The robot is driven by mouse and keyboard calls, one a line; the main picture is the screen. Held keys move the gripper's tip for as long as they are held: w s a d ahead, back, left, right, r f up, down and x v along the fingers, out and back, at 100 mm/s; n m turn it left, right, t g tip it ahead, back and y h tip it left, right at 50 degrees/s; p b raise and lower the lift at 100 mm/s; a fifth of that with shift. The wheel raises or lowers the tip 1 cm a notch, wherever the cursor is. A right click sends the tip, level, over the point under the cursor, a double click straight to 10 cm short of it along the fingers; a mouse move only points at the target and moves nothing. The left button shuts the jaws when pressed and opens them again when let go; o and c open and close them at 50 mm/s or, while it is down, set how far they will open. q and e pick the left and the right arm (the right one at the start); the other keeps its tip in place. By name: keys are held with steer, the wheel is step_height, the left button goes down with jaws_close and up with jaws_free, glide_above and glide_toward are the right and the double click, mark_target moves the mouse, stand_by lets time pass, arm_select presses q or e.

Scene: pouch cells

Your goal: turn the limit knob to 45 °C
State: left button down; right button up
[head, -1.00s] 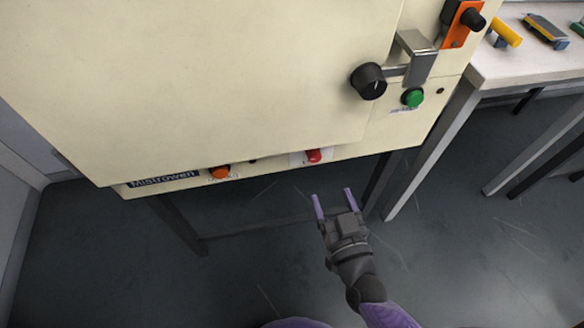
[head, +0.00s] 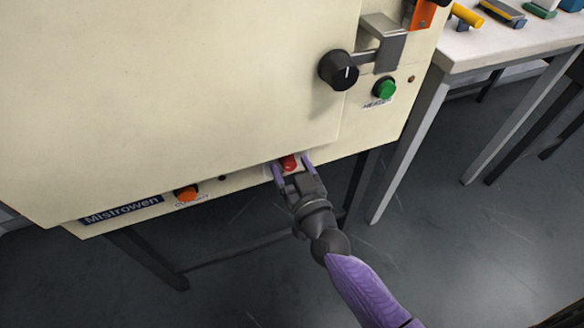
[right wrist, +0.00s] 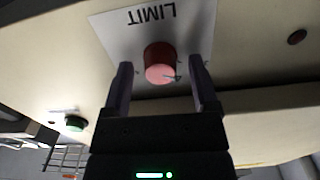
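The limit knob (head: 289,162) is a red round knob low on the front of the cream cabinet. In the right wrist view the red limit knob (right wrist: 160,62) sits on a white plate (right wrist: 110,28) marked LIMIT, which appears upside down. My right gripper (head: 292,168) is open, with its purple fingers on either side of the knob. In the right wrist view the fingers of the right gripper (right wrist: 160,85) stand apart with visible gaps to the knob. The scale marks are too small to read. My left gripper is not in view.
The cream cabinet (head: 180,90) has a black knob (head: 338,70) with a metal latch, a green button (head: 385,89) and an orange button (head: 186,193). A white bench (head: 480,45) with tools stands at right. Open floor lies below.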

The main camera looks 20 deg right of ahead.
jaws_close()
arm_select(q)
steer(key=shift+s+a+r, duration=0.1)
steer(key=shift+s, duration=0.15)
